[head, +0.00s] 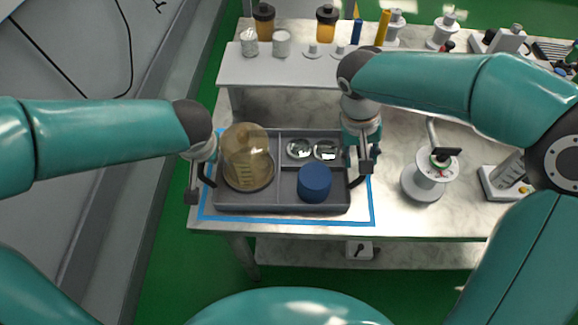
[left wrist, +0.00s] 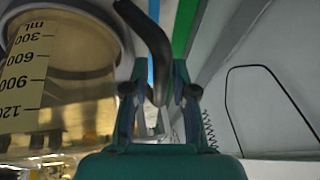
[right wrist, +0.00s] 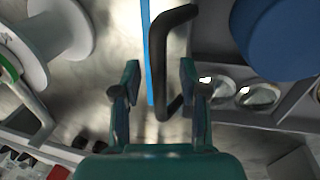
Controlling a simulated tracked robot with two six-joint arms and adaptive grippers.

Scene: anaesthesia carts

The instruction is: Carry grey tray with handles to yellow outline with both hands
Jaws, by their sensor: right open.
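The grey tray (head: 235,204) sits on the pale table inside a blue outline (head: 290,221). It holds an amber measuring beaker (head: 247,160), a blue cylinder (head: 314,183) and two shiny round metal items (head: 326,150). My left gripper (head: 193,190) is at the left handle (head: 205,177); in the left wrist view the black handle (left wrist: 150,40) passes between its open fingers. My right gripper (head: 366,160) is at the right handle (head: 357,182); in the right wrist view that handle (right wrist: 174,70) lies between its open fingers. No yellow outline shows.
A raised shelf (head: 285,72) with jars and bottles runs behind the tray. Right of the tray stand a white reel-like stand (head: 424,185) and a white device (head: 503,184). A strip of bare table lies between tray and stand.

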